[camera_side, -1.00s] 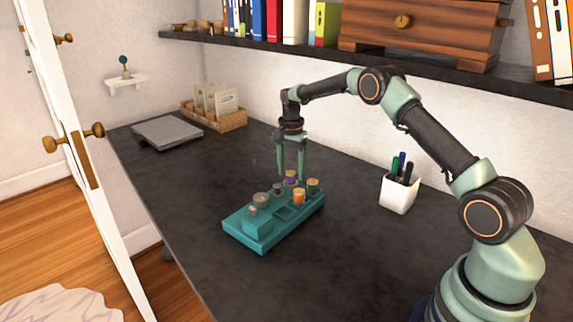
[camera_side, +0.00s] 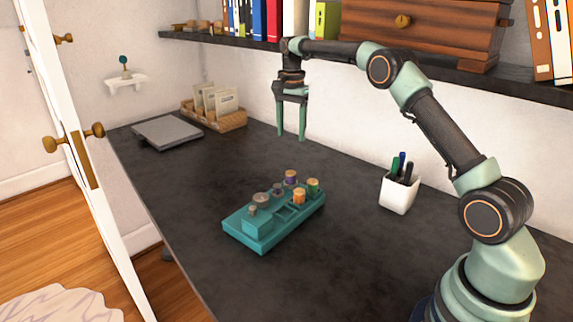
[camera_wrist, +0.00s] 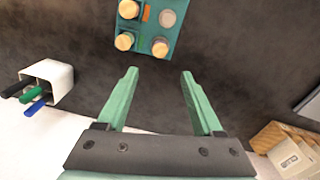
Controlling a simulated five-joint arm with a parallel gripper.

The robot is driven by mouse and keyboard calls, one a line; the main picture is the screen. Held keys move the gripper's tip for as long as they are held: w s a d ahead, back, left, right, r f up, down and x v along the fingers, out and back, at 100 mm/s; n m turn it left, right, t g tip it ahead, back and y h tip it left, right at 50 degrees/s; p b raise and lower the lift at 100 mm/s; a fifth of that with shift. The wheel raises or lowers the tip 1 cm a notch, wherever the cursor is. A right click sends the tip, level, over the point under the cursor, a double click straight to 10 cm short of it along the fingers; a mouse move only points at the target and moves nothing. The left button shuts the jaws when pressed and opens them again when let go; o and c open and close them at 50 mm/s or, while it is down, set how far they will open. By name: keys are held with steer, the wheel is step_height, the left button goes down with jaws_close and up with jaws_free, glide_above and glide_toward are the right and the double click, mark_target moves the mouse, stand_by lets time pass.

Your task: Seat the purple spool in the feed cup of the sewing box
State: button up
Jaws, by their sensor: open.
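The teal sewing box (camera_side: 262,243) lies on the dark desk in the side view, and part of it shows at the top of the wrist view (camera_wrist: 145,28). The purple spool (camera_side: 291,179) has a tan top and stands upright at the box's back edge. In the wrist view I see its tan top (camera_wrist: 160,47). Whether it sits fully down in a cup I cannot tell, as its base is hidden. My gripper (camera_side: 291,137) is open and empty, well above the spool and apart from it. Both fingers show in the wrist view (camera_wrist: 159,72).
An orange spool (camera_side: 299,197) and a green spool (camera_side: 313,186) stand beside the purple one. A white pen cup (camera_side: 398,194) is to the right. A card basket (camera_side: 218,116) and a grey flat device (camera_side: 167,133) are at the back left. A shelf overhangs the desk.

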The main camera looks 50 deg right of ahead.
steer(key=s+a+r+n+t, duration=0.3)
steer(key=s+a+r+n, duration=0.45)
steer(key=s+r, duration=0.25)
steer(key=s+a+f+n+t, duration=0.1)
steer(key=s+a+f+n, duration=0.1)
steer(key=s, duration=0.5)
steer(key=s+a+f+n+t, duration=0.1)
steer(key=s+a+f+n, duration=0.1)
steer(key=s+a+n, duration=0.3)
steer(key=s, duration=0.3)
steer(key=shift+s+n+t, duration=0.3)
steer(key=shift+n, duration=0.05)
